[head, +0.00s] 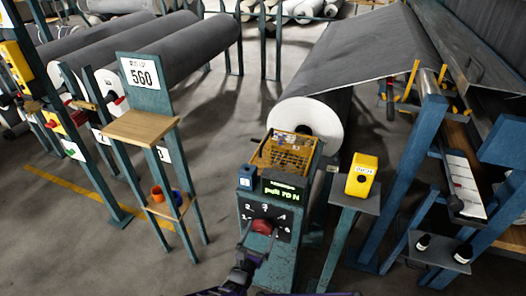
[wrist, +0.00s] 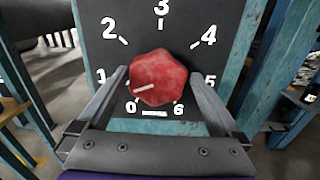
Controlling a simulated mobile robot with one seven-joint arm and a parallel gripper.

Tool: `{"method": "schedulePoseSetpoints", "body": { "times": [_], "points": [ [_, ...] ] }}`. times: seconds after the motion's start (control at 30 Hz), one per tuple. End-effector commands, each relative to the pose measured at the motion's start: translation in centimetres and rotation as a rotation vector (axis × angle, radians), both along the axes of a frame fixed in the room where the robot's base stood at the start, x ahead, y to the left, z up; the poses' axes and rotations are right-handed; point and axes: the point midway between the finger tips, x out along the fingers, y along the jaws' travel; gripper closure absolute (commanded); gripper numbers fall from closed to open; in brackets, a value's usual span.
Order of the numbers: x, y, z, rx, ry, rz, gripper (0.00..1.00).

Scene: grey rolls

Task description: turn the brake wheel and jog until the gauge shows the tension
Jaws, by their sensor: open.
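The red brake wheel (wrist: 158,78) sits on a dark dial plate (wrist: 190,18) numbered 0 to 6. Its pale pointer mark is at the lower left, between 0 and 1. My gripper (wrist: 160,80) is open, with one finger on each side of the wheel; I cannot tell if they touch it. In the head view the wheel (head: 262,227) is on the front of a teal post, and my gripper (head: 257,240) is at it. Above it, a green-lit display (head: 284,191) seems to read "pull 70 N". A yellow box (head: 362,175) with a dark round button, its label unclear, stands on the right.
A yellow mesh guard (head: 287,152) tops the post, before a large grey roll (head: 305,118). A teal stand with a "560" sign (head: 141,74) and wooden shelf is on the left. Floor between stands is clear.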

Motion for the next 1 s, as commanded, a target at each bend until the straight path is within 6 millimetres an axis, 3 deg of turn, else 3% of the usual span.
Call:
{"method": "schedulePoseSetpoints", "body": {
  "times": [0.17, 0.5, 1.0],
  "points": [
    [-0.34, -0.14, 0.00, -0.004, 0.014, 0.003, 0.04],
    [-0.40, -0.08, -0.36, -0.005, 0.019, 0.006, 0.65],
    [-0.54, -0.15, -0.76, -0.216, 0.106, 0.006, 0.67]
  ]
}}
